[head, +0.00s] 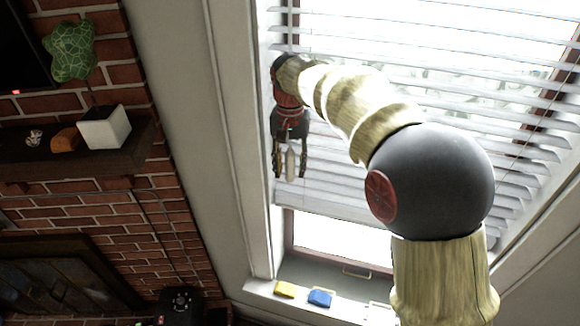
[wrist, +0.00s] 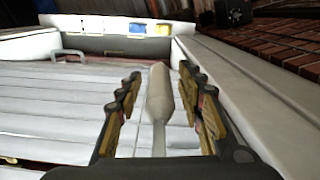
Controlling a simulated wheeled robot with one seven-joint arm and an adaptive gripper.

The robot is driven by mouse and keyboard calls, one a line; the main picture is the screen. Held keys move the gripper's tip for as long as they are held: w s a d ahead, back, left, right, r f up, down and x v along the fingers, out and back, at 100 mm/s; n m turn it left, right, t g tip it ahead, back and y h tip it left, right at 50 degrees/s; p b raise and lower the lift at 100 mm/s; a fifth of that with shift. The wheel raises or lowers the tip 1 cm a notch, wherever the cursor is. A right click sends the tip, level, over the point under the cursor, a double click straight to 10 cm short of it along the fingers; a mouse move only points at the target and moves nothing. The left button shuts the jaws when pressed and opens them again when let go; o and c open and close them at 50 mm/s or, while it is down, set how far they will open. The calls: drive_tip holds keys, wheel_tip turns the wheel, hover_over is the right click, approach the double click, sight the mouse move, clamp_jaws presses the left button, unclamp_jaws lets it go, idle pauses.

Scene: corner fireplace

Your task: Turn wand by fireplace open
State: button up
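The wand is a pale, slim rod with a thicker handle, hanging in front of the window blind. In the wrist view the wand (wrist: 160,92) stands between the two fingers of my gripper (wrist: 161,76), with a visible gap on each side. In the head view my gripper (head: 290,172) points down at the blind's left edge, and the wand (head: 290,162) shows between its fingers. My gripper is open around the wand and does not appear to touch it. The white blind (head: 400,75) has its slats parted, with light coming through.
The white window frame (head: 238,130) runs close on the left of my gripper. A yellow block (head: 284,289) and a blue block (head: 320,298) lie on the sill below. A brick wall with a shelf (head: 60,155) holding a white planter (head: 104,127) stands further left.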

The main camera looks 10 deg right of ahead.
wheel_tip(320, 180, up, 12)
drive_tip(key=shift+f, duration=0.2)
drive_tip(key=shift+r, duration=0.15)
idle(0.4)
